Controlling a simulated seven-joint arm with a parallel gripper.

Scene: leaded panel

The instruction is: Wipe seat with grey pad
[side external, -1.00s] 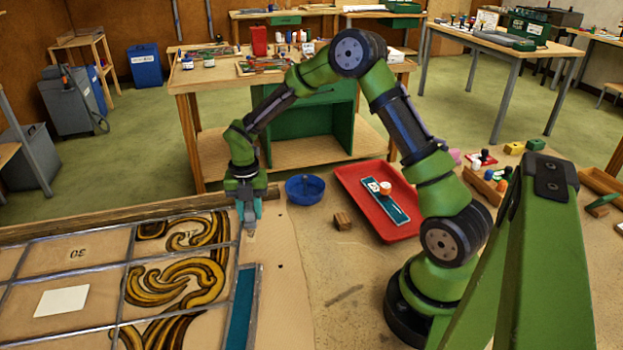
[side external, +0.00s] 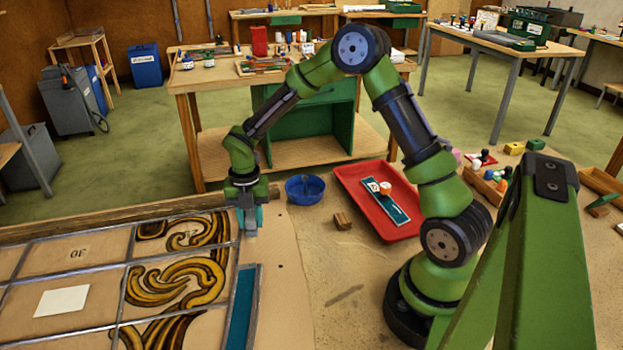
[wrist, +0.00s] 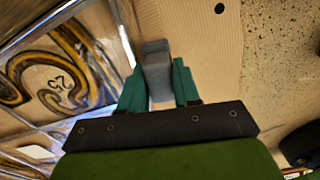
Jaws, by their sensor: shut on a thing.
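My gripper (side external: 250,221) points down at the right edge of the leaded panel (side external: 75,277), near its far corner. In the wrist view my gripper (wrist: 158,88) has its teal fingers shut on the grey pad (wrist: 156,62). The pad's lower end is at or close to the panel's edge; I cannot tell whether it touches. In the side view the pad is hardly visible between the fingers. The seat is not clearly distinguishable; an empty strip beside the panel's lead shows pale in the wrist view. A teal glass strip (side external: 240,306) lies along the panel's nearer right edge.
A blue bowl (side external: 304,189) and a small wooden block (side external: 342,221) stand right of my gripper. A red tray (side external: 404,226) holds a teal piece with small items. A white card (side external: 62,300) lies on the panel. The board between panel and block is clear.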

